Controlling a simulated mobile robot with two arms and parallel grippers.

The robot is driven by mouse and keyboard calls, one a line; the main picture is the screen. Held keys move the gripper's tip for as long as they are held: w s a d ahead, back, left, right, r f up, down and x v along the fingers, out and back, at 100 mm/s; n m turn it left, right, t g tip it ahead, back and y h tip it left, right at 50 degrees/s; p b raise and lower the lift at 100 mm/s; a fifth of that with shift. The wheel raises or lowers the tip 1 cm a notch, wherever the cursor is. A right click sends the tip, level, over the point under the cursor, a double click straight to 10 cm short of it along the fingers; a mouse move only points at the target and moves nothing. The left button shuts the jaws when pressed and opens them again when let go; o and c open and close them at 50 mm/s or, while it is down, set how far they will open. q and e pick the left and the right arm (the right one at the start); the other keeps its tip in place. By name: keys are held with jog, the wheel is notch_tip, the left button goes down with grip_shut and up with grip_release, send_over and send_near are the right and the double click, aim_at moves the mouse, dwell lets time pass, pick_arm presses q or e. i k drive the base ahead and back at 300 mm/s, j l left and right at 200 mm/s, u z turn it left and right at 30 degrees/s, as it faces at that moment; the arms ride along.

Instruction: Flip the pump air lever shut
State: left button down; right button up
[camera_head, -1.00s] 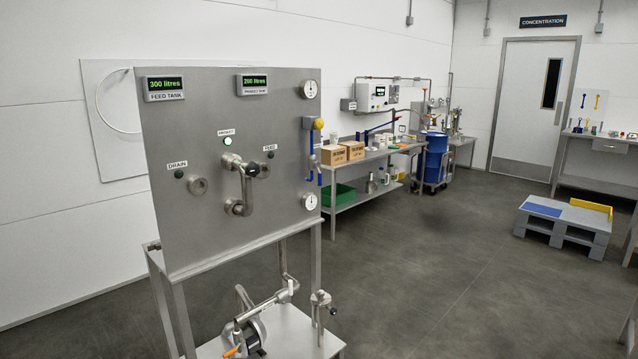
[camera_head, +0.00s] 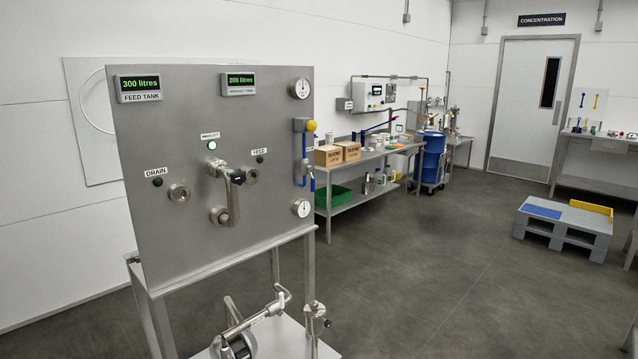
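On the right edge of the steel panel (camera_head: 225,120) is a blue upright fitting (camera_head: 304,160) with a yellow knob (camera_head: 311,126) at its top. A blue handle hangs down along its lower part. No label on it is readable, so I cannot tell whether it is the pump air lever. The pump (camera_head: 236,345) sits low on the stand under the panel, partly cut off by the bottom edge. A small valve (camera_head: 315,309) stands right of it. Neither of my grippers is in view.
A bent steel pipe (camera_head: 231,193) juts from the panel front. A bench (camera_head: 350,194) with boxes and a blue drum (camera_head: 433,158) stand behind, to the right. A grey pallet (camera_head: 560,230) is at the far right. The floor between is open.

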aim_at(310, 169)
jog(key=i+l+u, duration=0.15)
jog(key=i+l, duration=0.25)
jog(key=i+l+u, duration=0.1)
jog(key=i+l, duration=0.25)
jog(key=i+l+u, duration=0.15)
jog(key=i+l, duration=0.25)
jog(key=l, duration=0.15)
jog(key=i+l+u, duration=0.1)
jog(key=i+l, duration=0.2)
jog(key=l, duration=0.2)
jog(key=i+l+u, duration=0.15)
jog(key=i+l, duration=0.2)
jog(key=l, duration=0.2)
jog(key=i+l+u, duration=0.1)
jog(key=i+l, duration=0.15)
jog(key=l, duration=0.3)
jog(key=i+l+u, duration=0.15)
jog(key=i+l, duration=0.15)
jog(key=l, duration=0.3)
jog(key=i+l+u, duration=0.1)
jog(key=l, duration=0.55)
jog(key=i+j, duration=0.05)
jog(key=i, duration=0.05)
